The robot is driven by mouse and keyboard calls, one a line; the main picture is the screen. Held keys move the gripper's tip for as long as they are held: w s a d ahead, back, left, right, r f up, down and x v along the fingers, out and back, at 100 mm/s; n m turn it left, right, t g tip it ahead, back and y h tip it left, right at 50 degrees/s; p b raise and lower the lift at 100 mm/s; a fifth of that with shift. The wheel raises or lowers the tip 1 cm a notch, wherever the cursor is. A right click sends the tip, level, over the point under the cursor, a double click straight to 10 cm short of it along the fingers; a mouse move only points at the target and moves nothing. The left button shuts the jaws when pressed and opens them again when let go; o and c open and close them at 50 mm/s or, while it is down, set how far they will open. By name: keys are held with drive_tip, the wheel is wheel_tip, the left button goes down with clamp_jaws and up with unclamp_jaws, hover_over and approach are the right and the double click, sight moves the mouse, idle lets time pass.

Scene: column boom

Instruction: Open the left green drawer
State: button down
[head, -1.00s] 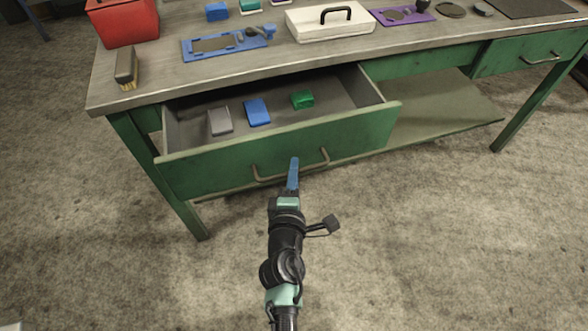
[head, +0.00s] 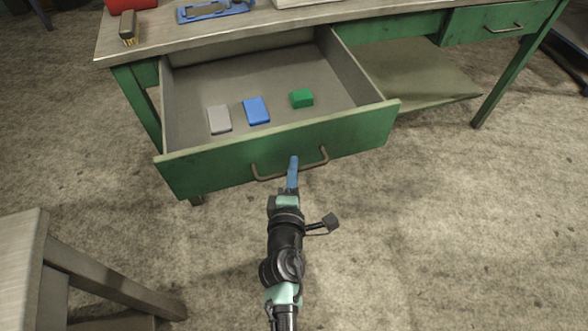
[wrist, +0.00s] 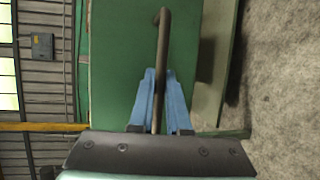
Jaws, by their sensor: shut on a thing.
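The left green drawer (head: 350,138) is pulled well out of the workbench, and its inside shows. Its bar handle (head: 262,177) runs across the front panel. My gripper (head: 293,162) is at the middle of the handle, with its blue fingers pointing at the panel. In the wrist view, the handle (wrist: 162,50) passes between the blue fingers of my gripper (wrist: 158,95), which are shut on it. The green panel (wrist: 115,55) is right behind it. In the drawer lie a grey block (head: 219,119), a blue block (head: 256,110) and a green block (head: 302,98).
The workbench top (head: 180,40) carries a brush (head: 128,27), a red box (head: 130,4) and a blue tray (head: 214,10). A second green drawer (head: 495,22) at the right is shut. A grey table (head: 22,250) stands at the lower left. The floor around my arm is clear.

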drive_tip(key=c, duration=0.9)
unclamp_jaws()
drive_tip(key=s, duration=0.4)
drive_tip(key=s+r, duration=0.1)
drive_tip(key=s, duration=0.3)
drive_tip(key=s+a+r, duration=0.1)
drive_tip(key=s, duration=0.3)
drive_tip(key=shift+s+a+r, duration=0.1)
drive_tip(key=shift+s+r, duration=0.1)
drive_tip(key=shift+s, duration=0.1)
